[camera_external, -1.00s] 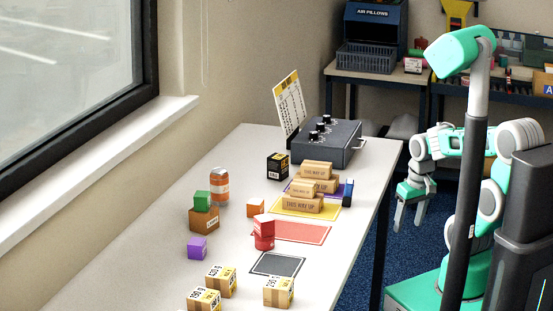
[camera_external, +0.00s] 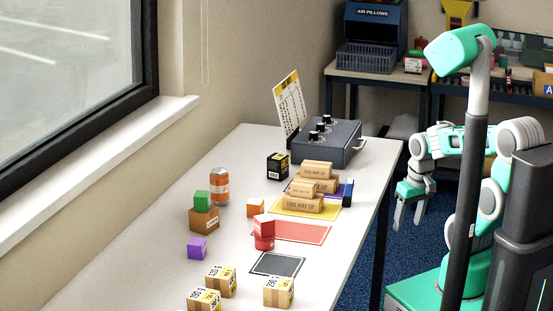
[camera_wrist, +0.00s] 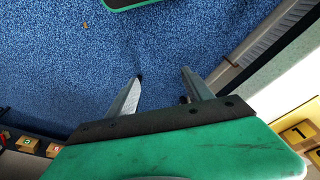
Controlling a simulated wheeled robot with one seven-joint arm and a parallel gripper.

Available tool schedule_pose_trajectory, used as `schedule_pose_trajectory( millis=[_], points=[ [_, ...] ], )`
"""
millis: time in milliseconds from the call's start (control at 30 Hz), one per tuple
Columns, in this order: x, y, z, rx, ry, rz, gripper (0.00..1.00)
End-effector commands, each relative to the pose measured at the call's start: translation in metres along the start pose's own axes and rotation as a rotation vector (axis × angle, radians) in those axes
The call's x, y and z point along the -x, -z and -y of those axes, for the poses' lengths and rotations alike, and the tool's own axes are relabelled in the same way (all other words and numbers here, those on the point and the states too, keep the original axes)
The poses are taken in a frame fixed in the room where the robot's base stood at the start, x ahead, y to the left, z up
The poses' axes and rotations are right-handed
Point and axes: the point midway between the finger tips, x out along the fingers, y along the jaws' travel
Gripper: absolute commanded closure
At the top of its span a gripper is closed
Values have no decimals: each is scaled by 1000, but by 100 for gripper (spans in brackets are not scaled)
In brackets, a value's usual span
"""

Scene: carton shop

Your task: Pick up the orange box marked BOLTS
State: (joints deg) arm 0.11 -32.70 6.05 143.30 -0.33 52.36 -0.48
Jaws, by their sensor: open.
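A small plain-looking orange box (camera_external: 255,207) stands on the white table, left of the yellow mat. No marking is readable on it at this size. A larger brown-orange box (camera_external: 204,220) with a small label stands further left with a green cube (camera_external: 202,200) on top; its label is also unreadable. My gripper (camera_external: 408,222) hangs beyond the table's right edge, fingers downward, well apart from both boxes. In the wrist view my gripper (camera_wrist: 162,76) is open and empty above blue carpet. Neither of these boxes can be made out in the wrist view.
An orange-banded jar (camera_external: 220,187), purple cube (camera_external: 197,248), black box (camera_external: 278,167) and red container (camera_external: 264,239) are near the boxes. Stacked cartons (camera_external: 303,204) and a grey control box (camera_external: 328,143) stand on the table between the orange box and my arm's side.

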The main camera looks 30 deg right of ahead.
Motion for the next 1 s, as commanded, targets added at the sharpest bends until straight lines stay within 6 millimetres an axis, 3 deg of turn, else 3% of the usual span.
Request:
schedule_pose_trajectory(
  millis=[133,367,467,700,867,933,1000],
  points=[
    [0,0,0,0,0,0,32],
    [-1,3,-1,-9,-2,-7,32],
    [-4,30,-14,-112,-22,-76,32],
    [1,129,-76,-498,-76,-364,32],
    [12,175,-114,-682,-90,-525,32],
    [22,197,-117,-717,-81,-598,32],
    [35,217,-95,-667,-54,-646,32]
  ],
)
